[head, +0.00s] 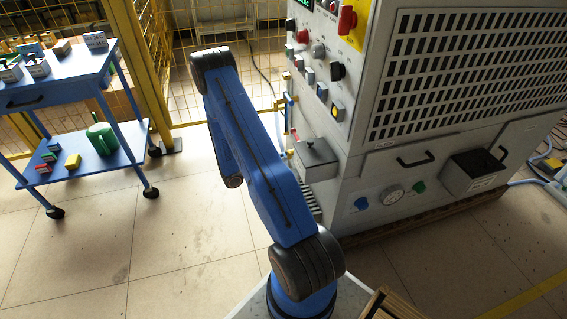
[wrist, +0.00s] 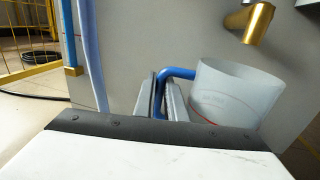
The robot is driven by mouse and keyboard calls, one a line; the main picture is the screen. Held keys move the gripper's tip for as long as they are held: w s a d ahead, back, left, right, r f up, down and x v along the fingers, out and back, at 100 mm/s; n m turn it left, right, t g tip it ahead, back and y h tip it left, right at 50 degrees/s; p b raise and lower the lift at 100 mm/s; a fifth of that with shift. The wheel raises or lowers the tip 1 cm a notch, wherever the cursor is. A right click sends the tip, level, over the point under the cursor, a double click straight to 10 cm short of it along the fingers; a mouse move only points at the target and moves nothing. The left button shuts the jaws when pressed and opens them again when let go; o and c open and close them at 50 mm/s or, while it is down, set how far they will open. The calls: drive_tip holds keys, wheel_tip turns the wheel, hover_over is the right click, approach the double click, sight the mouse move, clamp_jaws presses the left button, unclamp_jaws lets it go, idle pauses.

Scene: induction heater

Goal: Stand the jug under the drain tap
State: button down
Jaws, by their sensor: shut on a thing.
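The jug (wrist: 222,98) is a translucent white vessel with a blue handle (wrist: 178,73) and a thin red line on its wall. It shows right of centre in the wrist view and looks close to upright. My gripper (wrist: 163,95) is shut on the handle, at the jug's left side. The brass drain tap (wrist: 258,22) sticks out from the grey cabinet wall, above the jug's rim in the picture and apart from it. I cannot tell whether its mouth is directly over the opening. The jug's base is hidden. In the head view my arm hides the gripper and jug.
A clear hose (wrist: 91,60) runs left of the jug. A blue trolley (head: 58,75) stands left; the floor between is clear.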

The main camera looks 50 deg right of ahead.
drive_tip(key=shift+f, duration=1.75)
drive_tip(key=c, duration=1.8)
unclamp_jaws()
